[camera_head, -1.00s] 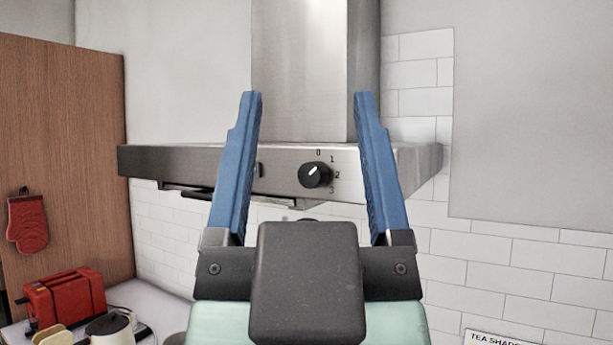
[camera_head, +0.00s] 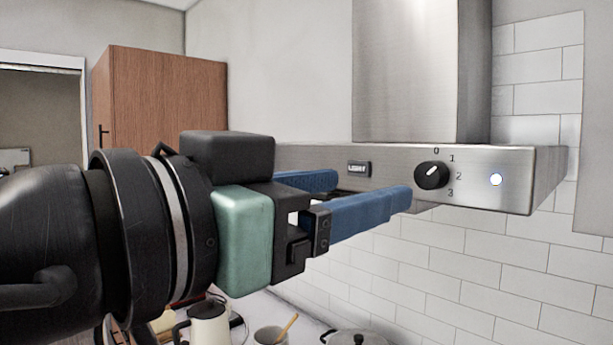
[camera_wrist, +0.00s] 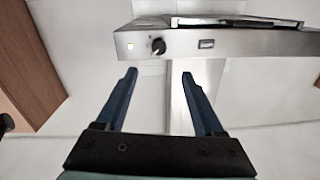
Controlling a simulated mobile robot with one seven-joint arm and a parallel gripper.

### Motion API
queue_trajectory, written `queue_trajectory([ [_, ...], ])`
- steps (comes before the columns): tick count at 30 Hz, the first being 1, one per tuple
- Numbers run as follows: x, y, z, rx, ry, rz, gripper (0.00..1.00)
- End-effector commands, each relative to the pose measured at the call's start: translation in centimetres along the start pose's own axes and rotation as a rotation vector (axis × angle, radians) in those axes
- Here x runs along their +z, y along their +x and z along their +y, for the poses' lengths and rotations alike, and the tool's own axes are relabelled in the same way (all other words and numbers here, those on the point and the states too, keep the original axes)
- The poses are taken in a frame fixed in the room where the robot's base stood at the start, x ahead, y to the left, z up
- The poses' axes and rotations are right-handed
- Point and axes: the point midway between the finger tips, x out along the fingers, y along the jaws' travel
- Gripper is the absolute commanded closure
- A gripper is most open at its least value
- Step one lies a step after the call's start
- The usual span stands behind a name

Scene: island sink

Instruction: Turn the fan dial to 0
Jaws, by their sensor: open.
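The fan dial (camera_head: 432,175) is a round black knob on the front of the steel range hood (camera_head: 500,160), ringed by the marks 0, 1, 2 and 3. Its white pointer leans up and right, roughly toward 1. My gripper (camera_head: 372,188), with two blue fingers, reaches in from the left in the head view; it is open and empty. In the wrist view, which shows the hood upside down, the dial (camera_wrist: 158,46) lies beyond and between the fingertips (camera_wrist: 159,74), and the fingers appear apart from it.
A wooden cabinet (camera_head: 160,95) stands at the left. Below are a kettle (camera_head: 208,325), a cup with a spoon (camera_head: 275,334) and a pot (camera_head: 355,337).

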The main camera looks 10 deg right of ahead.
Motion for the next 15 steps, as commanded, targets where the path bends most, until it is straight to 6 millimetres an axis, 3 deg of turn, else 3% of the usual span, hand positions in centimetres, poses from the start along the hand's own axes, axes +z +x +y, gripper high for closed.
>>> queue_trajectory([
  [5,-0.1,1.5,0.2,0.014,-0.001,-0.009,0.30],
  [15,-0.3,8.4,0.3,0.013,-0.003,-0.009,0.30],
])
